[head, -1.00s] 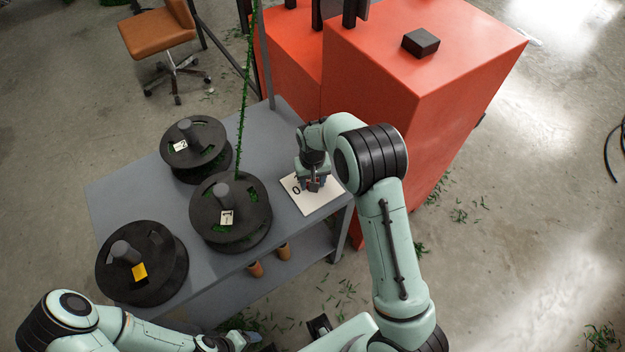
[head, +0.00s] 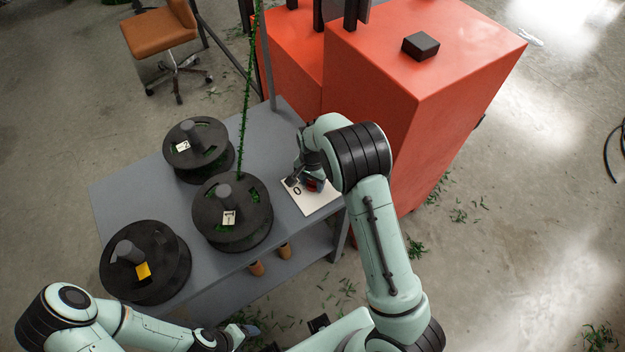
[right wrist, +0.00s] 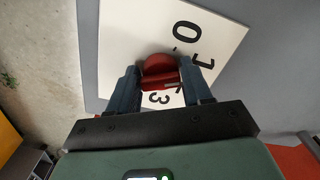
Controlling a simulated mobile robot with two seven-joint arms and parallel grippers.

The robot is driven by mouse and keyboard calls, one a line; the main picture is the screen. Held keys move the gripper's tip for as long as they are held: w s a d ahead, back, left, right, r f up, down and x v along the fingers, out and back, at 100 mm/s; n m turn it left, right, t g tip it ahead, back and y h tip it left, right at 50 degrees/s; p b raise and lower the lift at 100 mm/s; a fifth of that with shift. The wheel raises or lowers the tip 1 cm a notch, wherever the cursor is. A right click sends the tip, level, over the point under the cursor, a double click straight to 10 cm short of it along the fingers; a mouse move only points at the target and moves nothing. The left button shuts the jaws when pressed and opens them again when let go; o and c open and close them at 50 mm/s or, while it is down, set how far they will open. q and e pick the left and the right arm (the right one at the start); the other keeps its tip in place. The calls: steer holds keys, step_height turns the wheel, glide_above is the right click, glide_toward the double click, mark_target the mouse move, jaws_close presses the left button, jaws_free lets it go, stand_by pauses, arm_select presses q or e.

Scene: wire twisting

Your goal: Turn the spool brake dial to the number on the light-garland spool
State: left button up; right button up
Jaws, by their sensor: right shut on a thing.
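The white dial plate (head: 318,204) lies on the right end of the grey table. A 0 shows on it in the head view; the right wrist view shows 0, 1 and 3 on the plate (right wrist: 125,40). My right gripper (right wrist: 162,80) is shut on the red dial knob (right wrist: 160,68), one finger on each side. The pointer's exact setting is unclear. A black spool (head: 257,211) with tag 1 stands nearest the plate, and a green garland strand (head: 246,105) rises beside it. Another spool (head: 178,134) carries tag 2. My left gripper (head: 240,335) is at the bottom edge, its jaws unclear.
A third spool (head: 172,277) with a yellow tag stands at the table's front left. Large orange-red blocks (head: 430,115) stand just behind and right of the table (head: 125,192). Two orange-brown cylinders (head: 284,251) show below the tabletop. An orange chair (head: 160,30) stands at the back left.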

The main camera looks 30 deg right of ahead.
mark_target(312, 182)
arm_select(q)
steer(key=shift+r, duration=0.1)
arm_select(e)
steer(key=shift+m, duration=0.3)
steer(key=o, duration=1)
steer(key=shift+c, duration=0.2)
steer(key=shift+r, duration=0.1)
arm_select(q)
steer(key=shift+w+r+p, duration=0.5)
steer(key=shift+w+r, duration=0.05)
steer(key=shift+r, duration=0.05)
arm_select(e)
step_height(312, 182, up, 13)
steer(key=shift+r, duration=0.15)
